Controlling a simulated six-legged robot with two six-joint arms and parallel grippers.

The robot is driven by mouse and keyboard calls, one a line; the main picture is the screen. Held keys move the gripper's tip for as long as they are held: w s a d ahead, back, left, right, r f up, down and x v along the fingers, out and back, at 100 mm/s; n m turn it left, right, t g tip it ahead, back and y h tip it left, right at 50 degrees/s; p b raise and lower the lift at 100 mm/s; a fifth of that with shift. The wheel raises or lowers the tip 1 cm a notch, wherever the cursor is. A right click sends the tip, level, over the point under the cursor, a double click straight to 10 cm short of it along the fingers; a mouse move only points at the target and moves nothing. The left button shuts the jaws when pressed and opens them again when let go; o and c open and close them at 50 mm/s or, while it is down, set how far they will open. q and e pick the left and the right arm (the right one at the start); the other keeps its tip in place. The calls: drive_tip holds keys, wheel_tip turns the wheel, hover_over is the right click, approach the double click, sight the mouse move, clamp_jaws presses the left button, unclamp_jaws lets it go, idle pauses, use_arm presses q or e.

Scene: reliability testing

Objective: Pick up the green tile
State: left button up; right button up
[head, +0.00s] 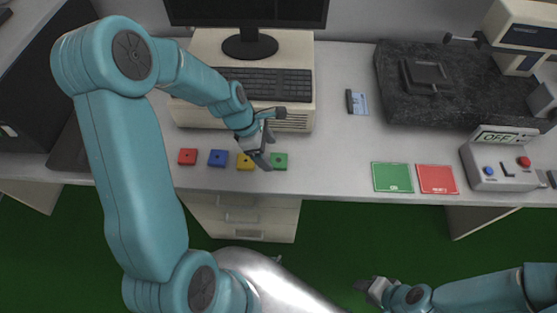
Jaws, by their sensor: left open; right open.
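The small green tile (281,161) lies on the white table near its front edge, at the right end of a row of coloured tiles. My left gripper (268,150) is open and empty, just left of the green tile and partly over the yellow tile (244,162). Its fingers point down toward the front edge. I cannot tell its exact height above the table. My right gripper (364,289) is open and empty, low at the bottom right, in front of the table.
A red tile (187,157) and a blue tile (217,158) lie left of the yellow one. A keyboard (265,82) sits behind. The table between green tile and panels is clear.

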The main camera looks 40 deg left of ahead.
sight(275, 160)
use_arm(q)
drive_tip(key=x, duration=0.3)
drive_tip(key=shift+f, duration=0.25)
drive_tip(key=shift+w, duration=0.1)
drive_tip(key=c, duration=1.1)
drive_tip(key=shift+c, duration=0.2)
